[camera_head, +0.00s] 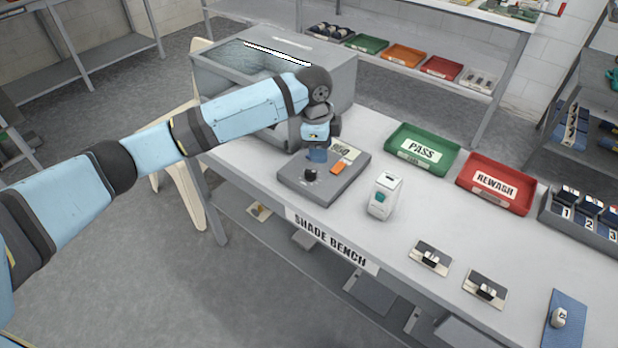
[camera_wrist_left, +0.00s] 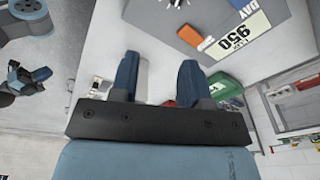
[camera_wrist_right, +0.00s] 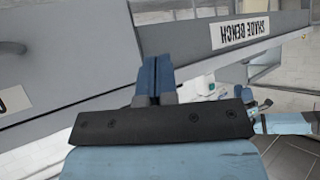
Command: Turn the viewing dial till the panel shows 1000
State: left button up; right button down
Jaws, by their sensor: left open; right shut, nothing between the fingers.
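The grey control box (camera_head: 300,187) sits on the bench near its front edge. It carries a black dial (camera_head: 311,175), an orange switch (camera_head: 337,168) and a pale panel (camera_head: 346,150), partly hidden by my left arm in the head view. In the left wrist view the panel (camera_wrist_left: 241,37) reads 950, with DAY written beside it. The orange switch (camera_wrist_left: 190,36) shows there too. My left gripper (camera_head: 317,156) is open above the box, behind the dial as the head sees it. My right gripper (camera_wrist_right: 155,72) is shut and empty, in front of the bench edge.
A grey viewing booth (camera_head: 335,72) stands behind the box. A white device (camera_head: 385,195) stands right of it. A green PASS tray (camera_head: 440,146) and red REWASH tray (camera_head: 517,200) lie further right. Small cards with dark pieces (camera_head: 430,257) lie near the front edge.

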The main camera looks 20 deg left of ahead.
aim_at(309, 170)
pick_arm(q)
jog(key=w+a+r+y, duration=0.1)
jog(key=w+a+r, duration=0.1)
jog(key=a+r, duration=0.2)
jog(key=shift+g, duration=0.3)
notch_tip(309, 170, down, 14)
jog(key=shift+s+d+r+b, duration=0.15)
jog(key=shift+b, duration=0.95)
jog(key=shift+c, duration=0.2)
jog(key=shift+m, duration=0.3)
grip_shut()
